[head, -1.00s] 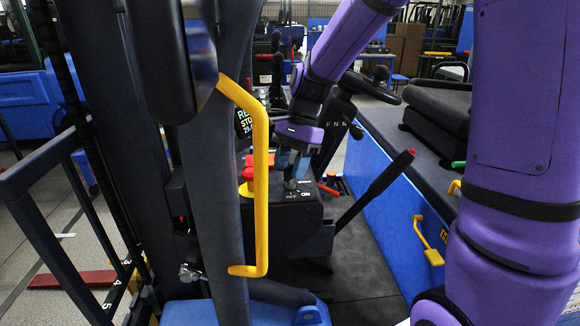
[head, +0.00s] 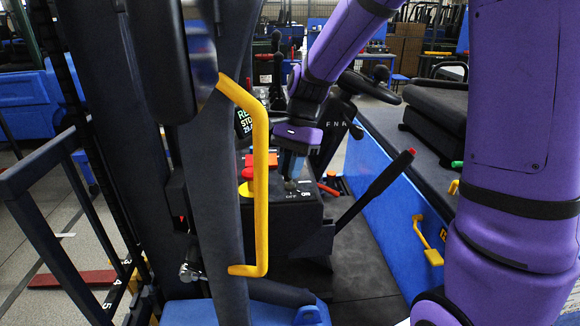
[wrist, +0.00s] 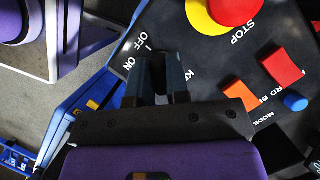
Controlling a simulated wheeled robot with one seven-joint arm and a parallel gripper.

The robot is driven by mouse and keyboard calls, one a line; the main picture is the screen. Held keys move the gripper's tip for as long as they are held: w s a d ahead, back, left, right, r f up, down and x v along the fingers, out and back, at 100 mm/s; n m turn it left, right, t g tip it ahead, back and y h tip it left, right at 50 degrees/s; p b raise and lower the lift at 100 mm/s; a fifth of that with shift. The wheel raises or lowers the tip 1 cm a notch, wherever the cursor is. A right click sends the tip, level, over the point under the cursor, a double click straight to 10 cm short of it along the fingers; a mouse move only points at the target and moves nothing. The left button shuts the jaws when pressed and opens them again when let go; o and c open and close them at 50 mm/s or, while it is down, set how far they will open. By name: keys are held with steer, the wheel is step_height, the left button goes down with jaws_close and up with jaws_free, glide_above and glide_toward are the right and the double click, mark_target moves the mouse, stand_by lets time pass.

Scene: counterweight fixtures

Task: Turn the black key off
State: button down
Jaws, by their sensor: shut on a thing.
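My gripper (wrist: 157,75) points down at the panel of the black console (head: 310,215), beside the OFF and ON marks. Its two dark fingers are shut on the black key (wrist: 157,63), which shows only as a dark sliver between the fingertips. In the head view my gripper (head: 291,170) stands over the console top, and the key is mostly hidden by the fingers. The OFF mark lies farther up in the wrist view than the ON mark, both left of the fingers. I cannot tell which mark the key points to.
A red stop button (wrist: 235,8) on a yellow ring sits close by on the panel, with orange, red and blue controls (wrist: 282,68). A yellow handrail (head: 260,190) stands in front of the console. A black lever (head: 375,188) with a red tip rises to the right.

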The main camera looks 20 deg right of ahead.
steer(key=n+g+h, duration=0.1)
steer(key=n, duration=0.2)
steer(key=shift+n, duration=0.4)
steer(key=shift+n+g+h, duration=0.4)
steer(key=shift+n+h, duration=0.3)
steer(key=shift+n, duration=1.3)
steer(key=c, duration=1.1)
jaws_free()
steer(key=v, duration=1)
steer(key=shift+w+r, duration=0.2)
steer(key=shift+r, duration=0.15)
